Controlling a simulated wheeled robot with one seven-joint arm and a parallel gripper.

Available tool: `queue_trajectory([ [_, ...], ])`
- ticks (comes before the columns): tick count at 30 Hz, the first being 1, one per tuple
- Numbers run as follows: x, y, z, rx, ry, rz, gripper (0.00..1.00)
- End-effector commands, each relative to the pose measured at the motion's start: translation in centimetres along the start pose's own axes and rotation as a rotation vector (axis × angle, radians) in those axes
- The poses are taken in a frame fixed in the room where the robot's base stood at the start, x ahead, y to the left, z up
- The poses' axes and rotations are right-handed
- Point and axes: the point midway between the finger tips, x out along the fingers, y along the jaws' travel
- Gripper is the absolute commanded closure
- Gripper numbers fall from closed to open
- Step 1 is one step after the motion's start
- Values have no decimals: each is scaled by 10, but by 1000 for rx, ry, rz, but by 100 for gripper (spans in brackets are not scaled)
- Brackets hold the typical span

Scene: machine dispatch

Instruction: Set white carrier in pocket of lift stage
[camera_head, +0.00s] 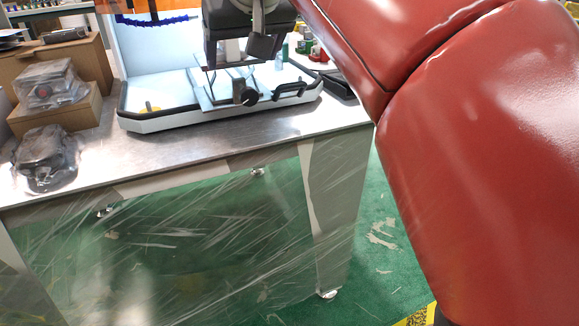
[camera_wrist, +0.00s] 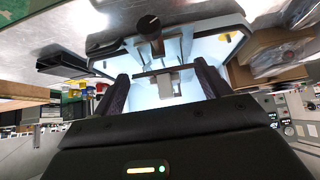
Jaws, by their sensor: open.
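My gripper (camera_head: 232,66) is over the white machine base on the table, its dark body hiding part of the machine. In the wrist view my gripper (camera_wrist: 161,72) has its two dark fingers wide apart. A small pale block (camera_wrist: 168,80) shows between them, apart from both fingers; I cannot tell whether it is the white carrier or part of the stage. The lift stage (camera_head: 222,92) seems to be the plate and bracket assembly behind a black knob (camera_head: 246,96). The knob also shows in the wrist view (camera_wrist: 150,26). The pocket is not clearly visible.
The white base (camera_head: 170,122) has a raised black rim, with a black handle (camera_head: 289,90) at its right. Cardboard boxes (camera_head: 75,108) and bagged parts (camera_head: 46,158) stand at the left.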

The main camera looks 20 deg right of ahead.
Motion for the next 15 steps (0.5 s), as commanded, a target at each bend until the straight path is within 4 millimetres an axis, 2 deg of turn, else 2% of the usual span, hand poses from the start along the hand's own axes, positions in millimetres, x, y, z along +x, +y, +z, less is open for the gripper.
queue_trajectory([
  [1,9,-1,29,-1,-23,2,24],
  [5,38,0,104,-1,-78,4,24],
  [9,71,1,191,2,-135,1,24],
  [12,91,2,245,3,-169,-4,24],
  [15,105,2,284,4,-191,-8,24],
])
